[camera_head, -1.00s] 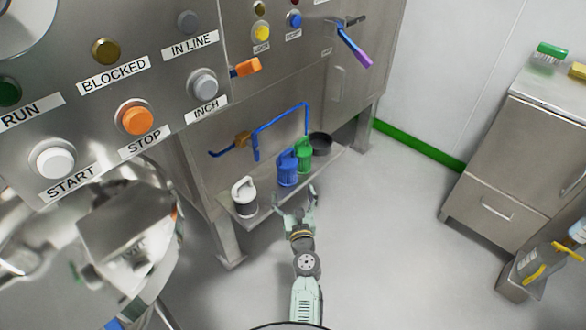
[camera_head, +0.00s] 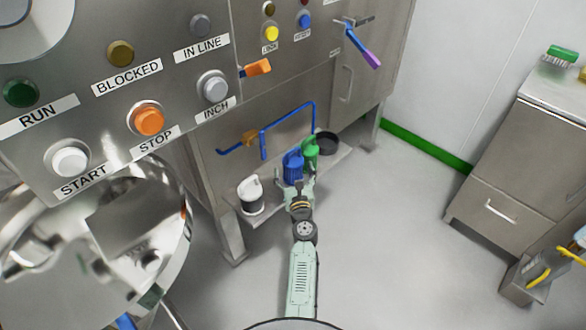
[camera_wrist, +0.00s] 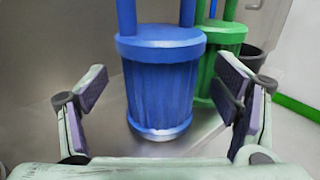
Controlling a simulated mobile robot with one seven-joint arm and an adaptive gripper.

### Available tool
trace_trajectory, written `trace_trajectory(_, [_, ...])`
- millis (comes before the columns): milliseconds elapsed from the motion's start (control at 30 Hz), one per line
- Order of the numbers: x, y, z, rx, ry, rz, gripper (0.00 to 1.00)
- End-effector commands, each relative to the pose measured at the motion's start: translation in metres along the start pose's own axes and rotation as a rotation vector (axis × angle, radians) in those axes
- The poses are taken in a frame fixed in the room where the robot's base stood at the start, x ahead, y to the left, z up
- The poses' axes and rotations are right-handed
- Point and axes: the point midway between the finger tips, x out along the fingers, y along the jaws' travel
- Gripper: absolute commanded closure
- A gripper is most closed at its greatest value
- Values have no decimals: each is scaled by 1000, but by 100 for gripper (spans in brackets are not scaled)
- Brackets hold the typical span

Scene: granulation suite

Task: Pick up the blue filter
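The blue filter (camera_head: 293,165) is a ribbed blue cylinder with a handle on top, upright on a low metal shelf. In the wrist view the blue filter (camera_wrist: 160,85) stands between and beyond the two fingers of my gripper (camera_wrist: 160,100). The fingers are spread wide, with a clear gap on both sides of the filter. In the head view my gripper (camera_head: 298,187) is right in front of the filter and hides its lower part. The filter's handle top is cut off in the wrist view.
A green filter (camera_head: 310,150) stands close behind and right of the blue one; the green filter (camera_wrist: 222,60) is near my right finger. A white filter (camera_head: 250,195) stands to the left. A blue pipe (camera_head: 285,120) runs above the shelf (camera_head: 272,212).

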Motion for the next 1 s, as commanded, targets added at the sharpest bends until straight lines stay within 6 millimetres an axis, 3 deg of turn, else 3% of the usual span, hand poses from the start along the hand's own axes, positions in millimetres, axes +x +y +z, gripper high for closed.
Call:
trace_trajectory(800, [0, 0, 0, 0, 0, 0, 74])
trace_trajectory(1000, [0, 0, 1, 0, -1, 0, 74])
